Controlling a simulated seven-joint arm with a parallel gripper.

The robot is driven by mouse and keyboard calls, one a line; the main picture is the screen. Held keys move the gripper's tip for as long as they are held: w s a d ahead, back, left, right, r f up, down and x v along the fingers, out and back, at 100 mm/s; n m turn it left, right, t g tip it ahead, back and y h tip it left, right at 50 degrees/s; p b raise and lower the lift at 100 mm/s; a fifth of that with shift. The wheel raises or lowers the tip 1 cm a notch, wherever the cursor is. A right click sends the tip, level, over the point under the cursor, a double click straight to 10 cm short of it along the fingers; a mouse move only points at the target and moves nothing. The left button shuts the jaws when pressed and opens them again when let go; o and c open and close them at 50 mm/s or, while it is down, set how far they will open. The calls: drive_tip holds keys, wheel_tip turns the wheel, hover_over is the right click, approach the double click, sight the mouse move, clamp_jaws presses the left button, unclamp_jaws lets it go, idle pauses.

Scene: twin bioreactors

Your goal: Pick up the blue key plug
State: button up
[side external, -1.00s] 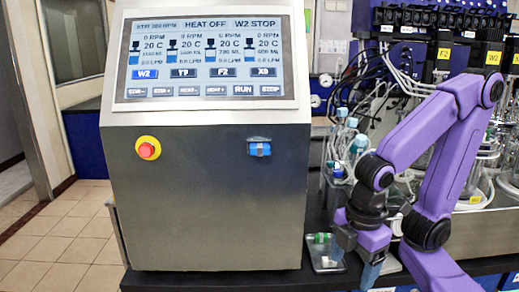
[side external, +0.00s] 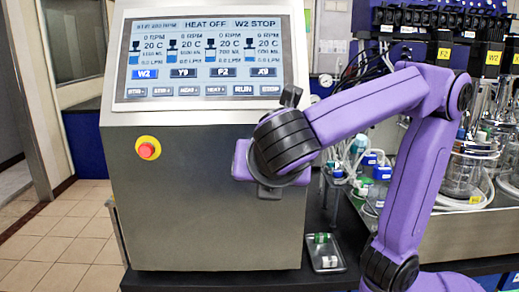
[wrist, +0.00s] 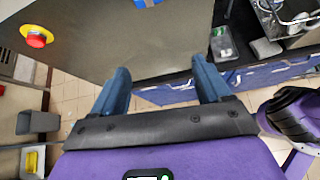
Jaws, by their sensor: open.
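The blue key plug (wrist: 147,3) shows at the top edge of the wrist view, on the steel front of the control cabinet (side external: 215,235). Only its lower part is in that view. In the side view my arm covers it. My gripper (wrist: 160,72) is open, its two blue fingers spread apart with nothing between them. The plug lies beyond the fingertips, up in the wrist view, and is not touched in that view. In the side view my wrist is in front of the cabinet's right half, and the fingers are hidden behind it.
A red stop button (side external: 147,150) on a yellow ring is on the cabinet's left side, below the screen (side external: 205,60). A small tray (side external: 325,258) with a green-capped vial lies on the dark bench. Glass vessels and tubing (side external: 465,165) stand at the right.

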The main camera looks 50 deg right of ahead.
wheel_tip(320, 180, up, 6)
drive_tip(key=s+a+n+t+h, duration=0.1)
drive_tip(key=s+a+h, duration=0.1)
drive_tip(key=x, duration=1.7)
drive_tip(key=shift+a, duration=0.15)
drive_tip(key=shift+w+r, duration=0.15)
drive_tip(key=c, duration=1.4)
